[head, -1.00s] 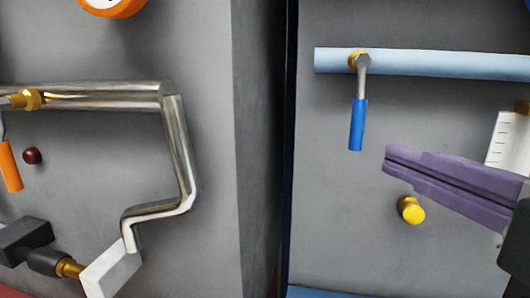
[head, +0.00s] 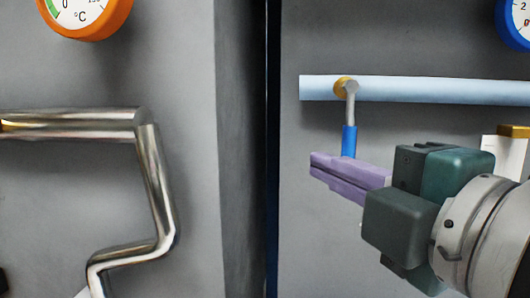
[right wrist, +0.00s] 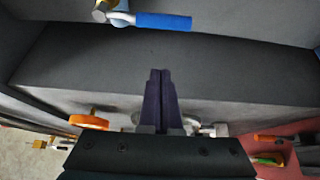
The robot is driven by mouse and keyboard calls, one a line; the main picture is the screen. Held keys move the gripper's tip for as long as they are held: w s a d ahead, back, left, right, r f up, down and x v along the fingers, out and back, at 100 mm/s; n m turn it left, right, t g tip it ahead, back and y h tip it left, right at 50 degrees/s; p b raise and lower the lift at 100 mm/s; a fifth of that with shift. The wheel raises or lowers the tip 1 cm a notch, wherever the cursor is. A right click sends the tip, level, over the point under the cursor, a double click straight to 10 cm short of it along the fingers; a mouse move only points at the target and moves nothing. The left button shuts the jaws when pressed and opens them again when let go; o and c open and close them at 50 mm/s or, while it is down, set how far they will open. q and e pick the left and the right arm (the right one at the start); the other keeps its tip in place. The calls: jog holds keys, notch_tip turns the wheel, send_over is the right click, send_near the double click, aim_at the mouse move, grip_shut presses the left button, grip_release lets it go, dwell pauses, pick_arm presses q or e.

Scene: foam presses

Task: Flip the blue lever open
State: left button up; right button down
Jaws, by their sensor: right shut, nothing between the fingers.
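The blue lever (head: 349,140) hangs straight down from a brass fitting on the light blue pipe (head: 430,90). The lower part of its handle is hidden behind my right gripper (head: 318,165) in the head view. The right gripper's purple fingers are shut with nothing between them and point left across the handle. In the right wrist view the lever's blue handle (right wrist: 163,21) lies across the top, and the shut fingertips (right wrist: 160,75) are apart from it in the picture. My left gripper is not in view.
A bent steel pipe (head: 160,190) and an orange gauge (head: 85,12) are on the left grey panel. A dark vertical gap separates the panels. A blue gauge (head: 515,22) is at the upper right, and a white scale plate (head: 508,150) sits behind my right arm.

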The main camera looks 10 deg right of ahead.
aim_at(349, 137)
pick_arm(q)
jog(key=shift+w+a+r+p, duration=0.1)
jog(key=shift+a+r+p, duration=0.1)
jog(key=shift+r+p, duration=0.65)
pick_arm(e)
jog(key=w+d, duration=0.1)
jog(key=w, duration=0.1)
jog(key=w+d, duration=0.1)
jog(key=d, duration=0.1)
jog(key=shift+w, duration=0.4)
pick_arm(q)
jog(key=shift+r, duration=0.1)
